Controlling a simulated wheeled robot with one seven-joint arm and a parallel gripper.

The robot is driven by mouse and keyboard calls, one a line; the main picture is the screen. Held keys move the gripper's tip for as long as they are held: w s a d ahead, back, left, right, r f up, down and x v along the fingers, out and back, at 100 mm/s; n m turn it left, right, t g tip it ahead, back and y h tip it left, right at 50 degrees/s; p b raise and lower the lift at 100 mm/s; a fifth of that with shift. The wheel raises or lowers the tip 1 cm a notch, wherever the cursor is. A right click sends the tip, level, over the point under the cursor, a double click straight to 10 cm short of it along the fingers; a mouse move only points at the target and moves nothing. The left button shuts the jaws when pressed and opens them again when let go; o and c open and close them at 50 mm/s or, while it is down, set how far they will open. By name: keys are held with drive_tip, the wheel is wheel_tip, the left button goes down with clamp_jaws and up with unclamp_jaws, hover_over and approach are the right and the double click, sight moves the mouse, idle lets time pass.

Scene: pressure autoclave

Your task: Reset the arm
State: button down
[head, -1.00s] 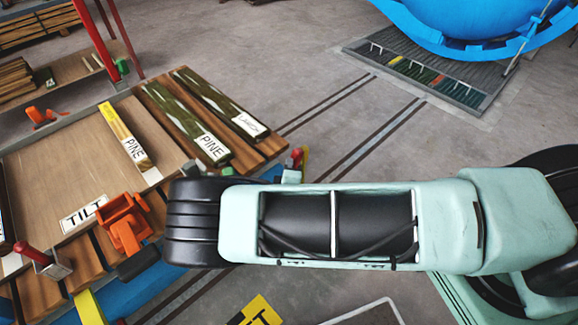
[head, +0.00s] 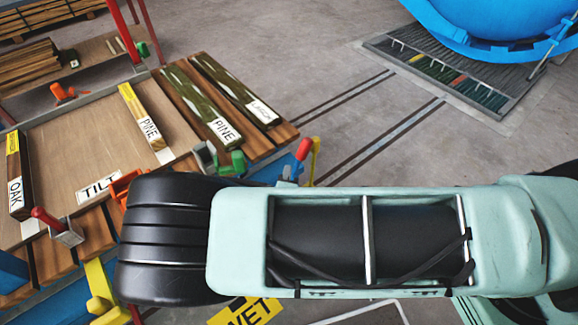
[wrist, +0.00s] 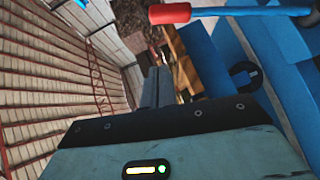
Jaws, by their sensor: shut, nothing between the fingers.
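My arm reaches across the lower right of the head view, its pale green link ending in a black ribbed joint at the left. My gripper is outside the head view or hidden there. In the wrist view my gripper (wrist: 157,88) shows as two dark fingers close together. They are shut, with nothing seen held between them. A red-tipped blue handle (wrist: 170,14) crosses the top of the wrist view, apart from the fingers. Blue beams (wrist: 215,60) lie to the right of the fingers.
In the head view a bench holds a tilt board (head: 80,140), an oak piece (head: 18,175), pine pieces (head: 148,118) (head: 200,105) and a larch piece (head: 235,90). A blue vessel (head: 490,25) stands at top right. Open floor (head: 340,75) lies between them.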

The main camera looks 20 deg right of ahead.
drive_tip(key=shift+s+a+r, duration=0.15)
drive_tip(key=shift+s, duration=0.25)
drive_tip(key=s+d+r+m+g+h, duration=0.3)
drive_tip(key=s+d+r+m+g, duration=0.3)
drive_tip(key=s+r+g, duration=0.5)
drive_tip(key=s+a+r+g+y, duration=0.1)
drive_tip(key=s+r+y, duration=0.3)
drive_tip(key=r, duration=0.5)
drive_tip(key=s+a+r+n+g+y+p, duration=0.1)
drive_tip(key=s+a+r+g+y, duration=0.1)
drive_tip(key=s+r+y, duration=0.3)
wheel_tip(320, 180, up, 4)
drive_tip(key=shift+s+a+r+g, duration=0.1)
drive_tip(key=shift+s+a+g, duration=0.1)
drive_tip(key=shift+s+g, duration=0.45)
